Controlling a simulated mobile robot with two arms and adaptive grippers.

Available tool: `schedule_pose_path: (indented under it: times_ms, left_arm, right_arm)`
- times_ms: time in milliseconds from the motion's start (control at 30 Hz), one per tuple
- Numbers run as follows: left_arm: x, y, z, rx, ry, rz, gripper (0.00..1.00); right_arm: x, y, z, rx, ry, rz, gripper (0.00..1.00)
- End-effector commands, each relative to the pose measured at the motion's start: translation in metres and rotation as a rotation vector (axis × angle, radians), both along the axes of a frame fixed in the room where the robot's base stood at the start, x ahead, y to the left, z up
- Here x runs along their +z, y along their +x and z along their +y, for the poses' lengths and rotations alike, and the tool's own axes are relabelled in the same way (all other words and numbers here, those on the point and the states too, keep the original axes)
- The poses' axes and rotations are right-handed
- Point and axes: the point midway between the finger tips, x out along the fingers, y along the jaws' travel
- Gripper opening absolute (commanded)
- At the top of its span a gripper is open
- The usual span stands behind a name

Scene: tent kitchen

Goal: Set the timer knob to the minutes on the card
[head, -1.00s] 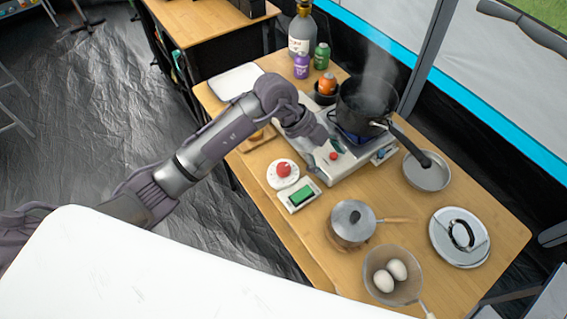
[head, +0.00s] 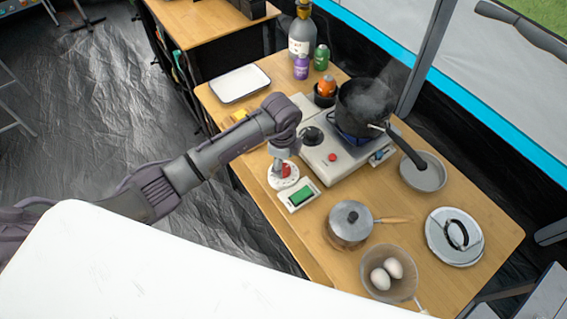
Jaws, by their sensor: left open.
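The timer is a round white dial (head: 282,183) with a red knob (head: 287,170), lying near the front left edge of the wooden table. My left gripper (head: 279,161) points down right over the timer, its fingers at the knob and partly covering it. It is open; I cannot tell whether the fingers touch the knob. A small white block with a green face (head: 301,196) lies beside the timer; any writing on it is too small to read. I cannot make out a card with minutes. My right gripper is out of view.
A dark steaming pot (head: 362,108) stands on the lit stove (head: 337,157). A lidded saucepan (head: 350,222), a strainer with two eggs (head: 388,273), a lid (head: 455,236) and a small pan (head: 424,172) stand right. A white tray (head: 240,83) and bottles (head: 302,36) are behind.

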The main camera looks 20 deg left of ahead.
Motion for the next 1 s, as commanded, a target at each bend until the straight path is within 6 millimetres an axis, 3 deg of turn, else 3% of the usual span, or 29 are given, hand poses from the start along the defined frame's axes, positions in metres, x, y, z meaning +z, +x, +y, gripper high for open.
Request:
schedule_pose_path:
  times_ms: [200,567,900,1000]
  left_arm:
    - [-0.023,0.001,-0.001,0.001,-0.001,0.001,0.67]
    - [-0.028,0.002,0.000,-0.001,-0.001,0.000,0.65]
    - [-0.027,0.002,0.000,-0.001,-0.001,0.000,0.08]
    - [-0.027,0.002,0.000,-0.002,-0.001,0.000,0.07]
  right_arm:
    - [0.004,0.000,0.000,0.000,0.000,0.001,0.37]
    - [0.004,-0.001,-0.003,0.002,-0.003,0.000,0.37]
    - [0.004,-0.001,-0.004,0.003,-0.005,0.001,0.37]
    - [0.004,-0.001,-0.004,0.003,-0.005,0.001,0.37]
